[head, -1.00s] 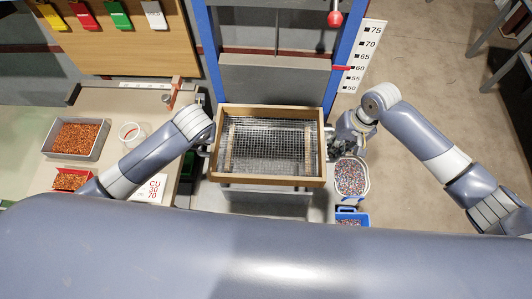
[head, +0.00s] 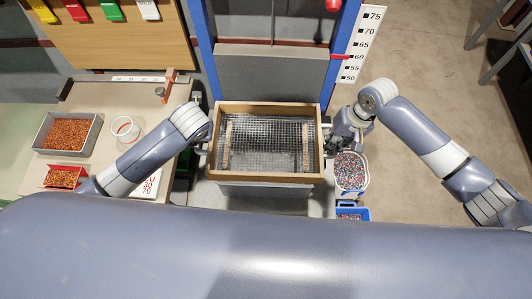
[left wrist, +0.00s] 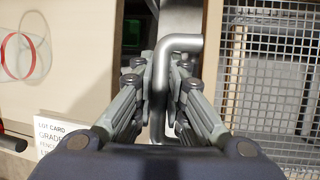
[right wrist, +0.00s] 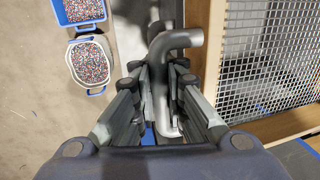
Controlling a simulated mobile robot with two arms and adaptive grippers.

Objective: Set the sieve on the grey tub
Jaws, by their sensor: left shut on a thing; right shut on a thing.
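The sieve (head: 268,107) is a wooden frame with wire mesh, held level at the middle of the head view. My left gripper (head: 204,146) is shut on its left metal handle, a bent bar (left wrist: 160,90) in the left wrist view. My right gripper (head: 328,138) is shut on the right handle (right wrist: 165,50), which shows in the right wrist view. The grey tub (head: 265,189) lies below the sieve, and only part of its front shows past the frame. I cannot tell whether the sieve touches the tub's rim.
A blue-edged stand with a grey panel (head: 270,60) rises behind the sieve. On the right are a white bucket of granules (head: 350,172) and a blue bin (head: 352,214).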

